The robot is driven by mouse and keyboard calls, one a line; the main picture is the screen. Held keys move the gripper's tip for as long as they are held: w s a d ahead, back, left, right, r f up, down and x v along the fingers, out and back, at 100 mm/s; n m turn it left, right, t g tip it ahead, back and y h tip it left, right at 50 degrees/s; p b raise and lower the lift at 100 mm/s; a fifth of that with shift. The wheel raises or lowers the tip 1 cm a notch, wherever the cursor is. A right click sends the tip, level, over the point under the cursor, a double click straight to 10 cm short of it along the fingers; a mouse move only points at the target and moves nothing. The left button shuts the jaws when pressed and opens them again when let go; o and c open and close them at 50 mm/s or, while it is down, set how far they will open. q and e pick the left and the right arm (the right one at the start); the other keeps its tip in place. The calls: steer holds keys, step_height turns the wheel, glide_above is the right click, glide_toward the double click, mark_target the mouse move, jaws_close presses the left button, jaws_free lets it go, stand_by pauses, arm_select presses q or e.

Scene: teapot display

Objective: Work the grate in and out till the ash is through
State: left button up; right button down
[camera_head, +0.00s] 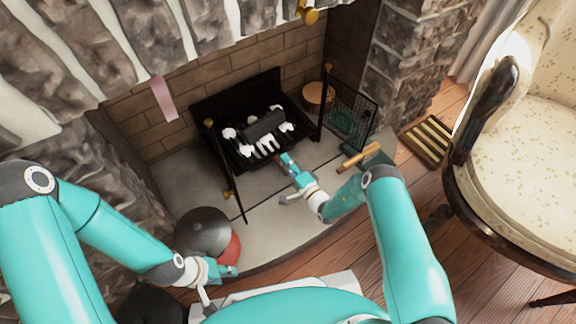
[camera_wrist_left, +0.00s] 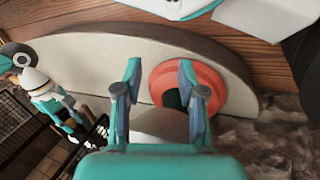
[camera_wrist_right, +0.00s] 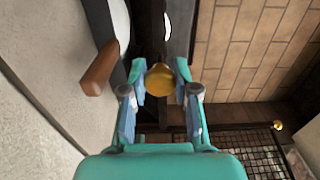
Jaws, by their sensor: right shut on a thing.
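The black grate (camera_head: 226,150) sits in the fireplace, with a dark log (camera_head: 265,127) and several white lumps (camera_head: 262,147) on it. My right gripper (camera_head: 287,163) is at the grate's front. In the right wrist view its fingers (camera_wrist_right: 161,78) are shut on a brass knob (camera_wrist_right: 160,82), with dark metal just beyond. The fingers hide how the knob joins the grate. Ash below the grate cannot be made out. My left gripper (camera_head: 230,271) is empty at the hearth's front left; its fingers (camera_wrist_left: 160,85) stand apart over a red round thing (camera_wrist_left: 212,88).
A dark round pot (camera_head: 203,232) stands at the left of the hearth. A mesh screen (camera_head: 350,110) stands right of the grate. A wooden handle (camera_head: 360,155) lies right of my right gripper. A slatted wooden piece (camera_head: 428,140) and an armchair (camera_head: 530,130) are further right.

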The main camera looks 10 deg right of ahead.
steer(key=x, duration=0.1)
steer(key=b+x, duration=0.1)
steer(key=x, duration=0.1)
steer(key=shift+f, duration=0.3)
steer(key=shift+w+r, duration=0.15)
steer(key=shift+w, duration=0.05)
steer(key=c, duration=0.9)
jaws_free()
steer(key=shift+o, duration=0.2)
steer(key=shift+s, duration=0.1)
steer(key=v, duration=1.1)
steer(key=shift+s+d, duration=0.2)
steer(key=shift+s, duration=0.15)
